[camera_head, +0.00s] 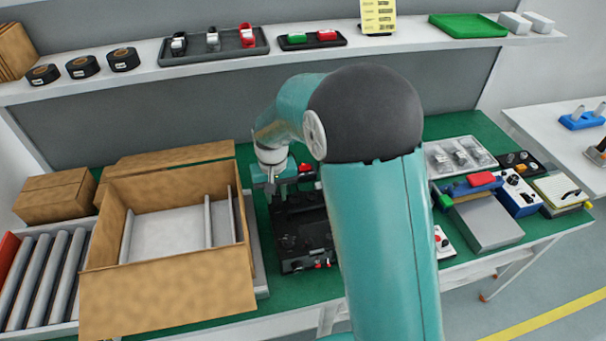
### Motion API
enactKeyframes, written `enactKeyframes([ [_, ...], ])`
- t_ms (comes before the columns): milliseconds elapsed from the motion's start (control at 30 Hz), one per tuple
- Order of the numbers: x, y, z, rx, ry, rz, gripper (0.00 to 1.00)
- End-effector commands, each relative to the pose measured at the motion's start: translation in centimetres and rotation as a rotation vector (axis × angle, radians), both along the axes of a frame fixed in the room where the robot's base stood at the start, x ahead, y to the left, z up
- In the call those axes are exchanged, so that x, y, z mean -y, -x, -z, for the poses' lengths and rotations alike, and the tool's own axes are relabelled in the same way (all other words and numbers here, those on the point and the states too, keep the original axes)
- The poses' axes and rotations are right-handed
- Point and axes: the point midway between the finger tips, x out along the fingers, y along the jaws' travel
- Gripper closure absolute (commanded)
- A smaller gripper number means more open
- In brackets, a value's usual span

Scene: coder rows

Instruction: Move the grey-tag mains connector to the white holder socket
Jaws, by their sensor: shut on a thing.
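My gripper (271,187) points down at the left edge of a black coder unit (305,235), beside the open carton. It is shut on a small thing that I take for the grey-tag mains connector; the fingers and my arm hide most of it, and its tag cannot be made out. The black unit lies on the green bench top, partly behind my arm, with small red parts at its front and back edges. I cannot pick out the white holder socket for sure; it may be hidden by my arm or the unit.
An open cardboard carton (165,299) stands close left of my gripper, by a roller conveyor (45,275). The shelf above holds a dark tray (215,54) with several small items. A grey box (485,222) and blue instrument (518,196) stand right of my arm.

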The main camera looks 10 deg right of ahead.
Motion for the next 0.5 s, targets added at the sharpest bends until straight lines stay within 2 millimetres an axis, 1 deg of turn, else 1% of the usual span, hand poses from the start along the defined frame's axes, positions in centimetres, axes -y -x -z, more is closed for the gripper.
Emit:
enactKeyframes([
  [500,0.0,0.0,-2.3,0.002,0.000,0.000,1.00],
])
